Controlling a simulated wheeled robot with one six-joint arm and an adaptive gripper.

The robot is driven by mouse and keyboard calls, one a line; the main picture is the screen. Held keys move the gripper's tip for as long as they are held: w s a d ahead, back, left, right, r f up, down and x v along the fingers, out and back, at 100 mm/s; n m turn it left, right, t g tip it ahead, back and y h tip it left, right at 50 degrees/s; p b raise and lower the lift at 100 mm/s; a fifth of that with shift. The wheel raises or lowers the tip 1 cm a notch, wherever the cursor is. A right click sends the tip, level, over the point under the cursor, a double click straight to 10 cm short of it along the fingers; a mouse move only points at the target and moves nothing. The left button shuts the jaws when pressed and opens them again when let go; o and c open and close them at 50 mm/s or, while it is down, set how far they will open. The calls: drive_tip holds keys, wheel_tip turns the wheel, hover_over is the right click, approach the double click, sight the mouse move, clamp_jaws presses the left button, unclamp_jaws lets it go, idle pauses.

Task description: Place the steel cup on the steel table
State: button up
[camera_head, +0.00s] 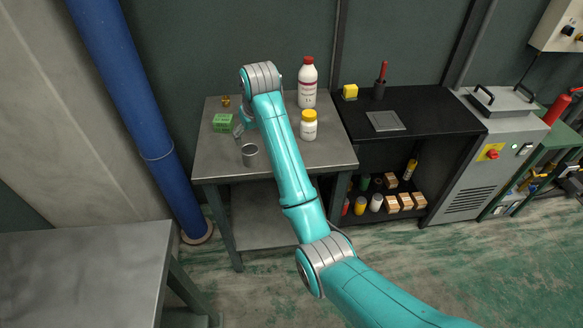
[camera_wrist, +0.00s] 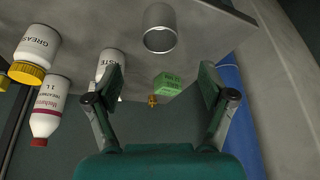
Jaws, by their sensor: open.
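The steel cup (camera_head: 249,155), a small grey metal cylinder, stands upright near the front edge of a grey metal table (camera_head: 215,170). The cup also shows in the wrist view (camera_wrist: 160,40), top centre, beyond my fingertips. My gripper (camera_wrist: 161,80) is open, with nothing between its fingers. In the head view it is small and partly hidden by my arm, just behind and left of the cup, apart from it. A second bare grey metal table (camera_head: 80,270) stands at the lower left; which one the task calls the steel table I cannot tell.
A green box (camera_head: 223,123), a small brass piece (camera_head: 226,101), a white bottle with red cap (camera_head: 307,85) and a yellow-capped jar (camera_head: 309,126) share the cup's table. A blue pipe (camera_head: 140,110) rises left of it. A black bench (camera_head: 425,107) stands right.

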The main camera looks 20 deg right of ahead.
drive_tip(key=s+f+t, duration=0.1)
drive_tip(key=s+f, duration=0.4)
drive_tip(key=f, duration=0.5)
drive_tip(key=s+f+t, duration=0.1)
drive_tip(key=s+f, duration=0.4)
drive_tip(key=f, duration=0.4)
drive_tip(key=s+f+t, duration=0.1)
drive_tip(key=s+f, duration=0.4)
drive_tip(key=s, duration=0.3)
drive_tip(key=s+f+t, duration=0.2)
drive_tip(key=s+f, duration=0.2)
drive_tip(key=s, duration=0.4)
drive_tip(key=s+r+t, duration=0.2)
drive_tip(key=s+r, duration=0.1)
drive_tip(key=s, duration=1.7)
drive_tip(key=s+r+m+t, duration=0.1)
drive_tip(key=s+r+t, duration=0.2)
drive_tip(key=s+r, duration=1.2)
drive_tip(key=shift+s+r, duration=0.35)
drive_tip(key=shift+r, duration=0.05)
drive_tip(key=shift+a, duration=0.1)
